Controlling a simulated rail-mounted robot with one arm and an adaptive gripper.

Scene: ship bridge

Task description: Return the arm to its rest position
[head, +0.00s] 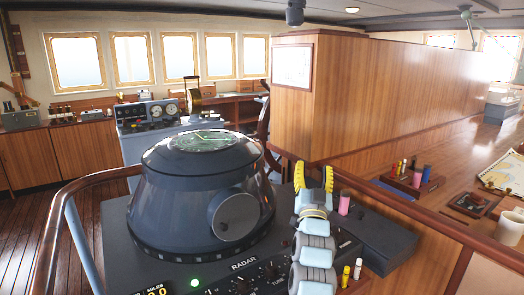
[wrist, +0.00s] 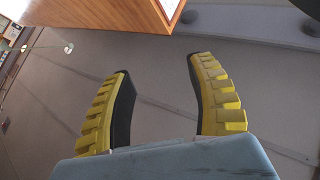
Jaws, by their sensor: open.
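My gripper (head: 314,180) points upward in the head view, with its yellow ribbed fingers apart and nothing between them. My pale blue and grey arm (head: 314,250) stands below it, in front of the radar console's right side. In the wrist view my gripper (wrist: 160,90) shows two yellow fingers with dark inner pads, spread wide and empty. The ceiling (wrist: 160,60) is behind them.
The dark radar console (head: 200,195) is left of my arm. A wooden handrail (head: 90,182) curves around it. Pink, yellow and white cylinders stand near my arm. A tall wooden partition (head: 390,90) is behind, and a chart table (head: 470,150) is at right.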

